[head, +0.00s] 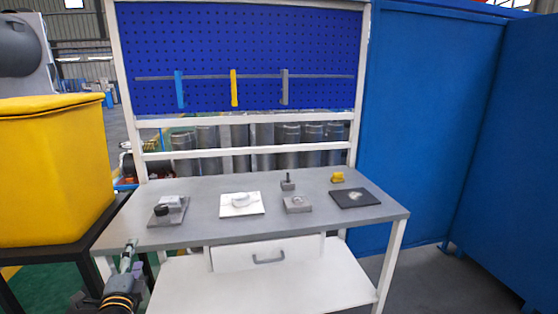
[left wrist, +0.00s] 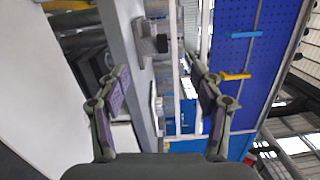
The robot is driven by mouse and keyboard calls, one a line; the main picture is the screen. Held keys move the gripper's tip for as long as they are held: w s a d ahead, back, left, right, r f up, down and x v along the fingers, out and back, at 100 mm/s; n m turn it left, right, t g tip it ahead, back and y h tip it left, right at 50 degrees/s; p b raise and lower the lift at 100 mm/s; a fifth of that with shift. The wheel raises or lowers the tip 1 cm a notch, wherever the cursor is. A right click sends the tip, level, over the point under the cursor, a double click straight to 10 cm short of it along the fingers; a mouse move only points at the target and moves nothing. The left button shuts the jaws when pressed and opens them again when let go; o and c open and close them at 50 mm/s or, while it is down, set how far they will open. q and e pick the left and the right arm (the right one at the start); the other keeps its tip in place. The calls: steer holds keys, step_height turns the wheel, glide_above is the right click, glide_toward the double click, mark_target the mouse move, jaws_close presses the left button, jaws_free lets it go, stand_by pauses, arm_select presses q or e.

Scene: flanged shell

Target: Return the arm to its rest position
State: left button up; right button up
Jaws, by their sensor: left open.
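My left gripper (head: 131,252) is at the lower left in the head view, beside the table's front left corner. It is open and holds nothing. In the left wrist view its two fingers stand wide apart, with nothing between the pads (left wrist: 158,78). My right gripper is not in view. On the grey table top (head: 250,182) are a grey plate with a black round part (head: 170,211), a white plate with a raised white part (head: 241,204) and a grey block (head: 297,204). The left gripper is apart from all of them.
A small grey post piece (head: 288,182), a yellow piece (head: 338,177) and a black plate (head: 356,197) also lie on the table. A drawer (head: 268,254) is below. A blue pegboard (head: 240,45) rises behind. A yellow bin (head: 50,170) stands left, near my left arm.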

arm_select(q)
steer(key=s+d+f+n+g, duration=0.5)
steer(key=s+f+n+g, duration=0.4)
steer(key=s+f, duration=0.45)
steer(key=s+d+f+n+g+h, duration=0.25)
steer(key=s+d, duration=0.25)
steer(key=s, duration=0.3)
steer(key=s+d+f+n+g+h, duration=0.25)
steer(key=s+d+n, duration=0.2)
steer(key=s, duration=0.25)
step_height(320, 180, down, 20)
steer(key=s+a+f+g+y+p, duration=0.1)
steer(key=a+p, duration=0.1)
steer(key=p, duration=0.3)
steer(key=s+f+p, duration=0.2)
steer(key=s+f, duration=0.4)
steer(key=s, duration=0.3)
steer(key=s+a+f+g+p, duration=0.1)
steer(key=s+f+p, duration=0.2)
steer(key=s+f, duration=0.3)
steer(key=s, duration=0.4)
steer(key=shift+s+a+f+m, duration=0.25)
steer(key=shift+a+f+m, duration=0.05)
steer(key=shift+f, duration=0.05)
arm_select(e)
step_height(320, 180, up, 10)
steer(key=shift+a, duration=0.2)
